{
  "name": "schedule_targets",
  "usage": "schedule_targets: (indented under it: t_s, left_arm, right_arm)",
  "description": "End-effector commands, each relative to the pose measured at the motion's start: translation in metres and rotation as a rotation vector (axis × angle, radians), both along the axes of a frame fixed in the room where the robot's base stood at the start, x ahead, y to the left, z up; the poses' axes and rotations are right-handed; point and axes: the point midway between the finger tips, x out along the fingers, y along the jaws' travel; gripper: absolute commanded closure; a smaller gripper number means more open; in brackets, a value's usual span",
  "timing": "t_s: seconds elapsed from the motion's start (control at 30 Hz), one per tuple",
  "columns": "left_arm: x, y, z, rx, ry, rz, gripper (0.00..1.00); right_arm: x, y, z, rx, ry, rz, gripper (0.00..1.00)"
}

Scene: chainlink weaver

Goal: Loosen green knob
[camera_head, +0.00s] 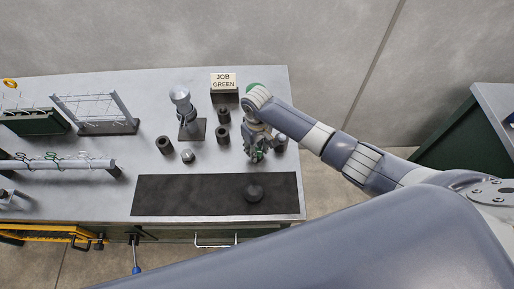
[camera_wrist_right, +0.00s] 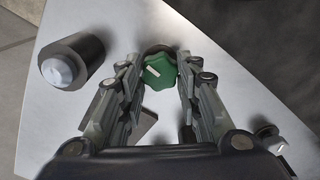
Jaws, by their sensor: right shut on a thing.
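The green knob (camera_wrist_right: 160,72) is a lobed cap with a pale mark, seen from above in the right wrist view. It sits over a dark round part on the bench top. My right gripper (camera_wrist_right: 160,78) is shut on the knob, with one finger on each side of it. In the head view my right gripper (camera_head: 256,155) reaches down near the right end of the bench, and its wrist hides most of the knob. My left gripper is not in view.
A dark cylinder with a grey top (camera_wrist_right: 60,70) stands beside the gripper. Several dark cylinders (camera_head: 222,134), a "JOB GREEN" sign (camera_head: 223,80) and a grey post (camera_head: 182,98) stand nearby.

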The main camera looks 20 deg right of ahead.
Motion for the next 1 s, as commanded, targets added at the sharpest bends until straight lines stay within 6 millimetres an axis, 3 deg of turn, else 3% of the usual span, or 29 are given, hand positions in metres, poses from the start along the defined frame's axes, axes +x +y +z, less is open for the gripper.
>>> schedule_targets:
  t_s: [1.0]
  left_arm:
    - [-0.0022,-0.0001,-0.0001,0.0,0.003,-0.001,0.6]
  right_arm:
    - [0.0014,0.0,0.0013,0.001,-0.003,0.967,0.92]
